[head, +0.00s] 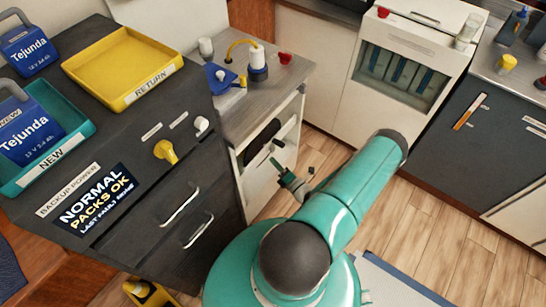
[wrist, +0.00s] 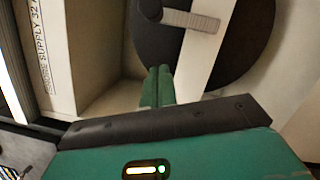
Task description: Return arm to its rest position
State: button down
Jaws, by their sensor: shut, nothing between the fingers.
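My teal arm rises from its round base and bends at a dark elbow in the head view. My gripper (head: 276,163) points toward the pale cabinet (head: 253,190) under the small grey counter. In the wrist view, the two teal fingers (wrist: 158,86) are pressed together with nothing between them. Beyond them is a dark round panel (wrist: 245,40) with a grey handle (wrist: 190,20). The fingers overlap the view of a pale post, and I cannot tell whether they touch anything.
A dark cabinet on the left carries a yellow RETURN tray (head: 122,65), a teal NEW tray (head: 50,145) and blue Tejunda packs (head: 28,130). A yellow knob (head: 165,151) and drawer handles (head: 180,207) stick out from it. Wooden floor (head: 425,235) is open at right.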

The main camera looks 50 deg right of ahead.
jog(key=v, duration=0.7)
jog(key=shift+s, duration=0.25)
